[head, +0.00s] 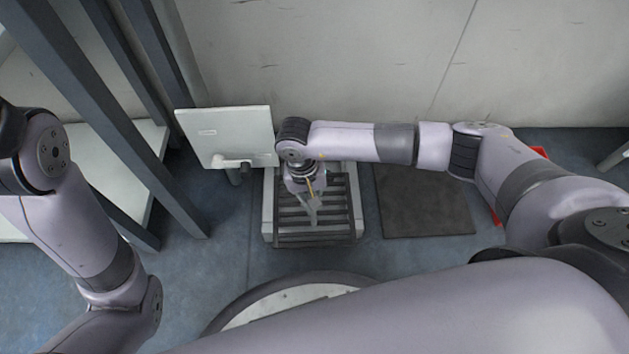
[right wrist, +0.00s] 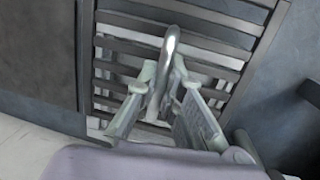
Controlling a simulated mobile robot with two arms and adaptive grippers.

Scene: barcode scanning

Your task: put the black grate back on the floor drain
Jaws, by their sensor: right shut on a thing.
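The black grate (head: 290,222), a set of dark parallel slats, is over a light grey square frame (head: 267,205), which looks like the floor drain. My right gripper (head: 313,212) points down at the middle of the grate. In the right wrist view, the gripper (right wrist: 165,100) is shut at a curved metal loop (right wrist: 171,42) that stands in front of the grate slats (right wrist: 185,22). The contact itself is partly hidden by the fingers. I cannot tell whether the grate is raised above the frame or seated in it. My left arm shows at the left, but its gripper is out of view.
A dark square mat or plate (head: 425,202) lies right of the frame. A white panel with a handle (head: 226,136) stands at the back left, near grey rack posts (head: 110,115). A red object (head: 540,152) is partly behind my right arm. The wall closes the back.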

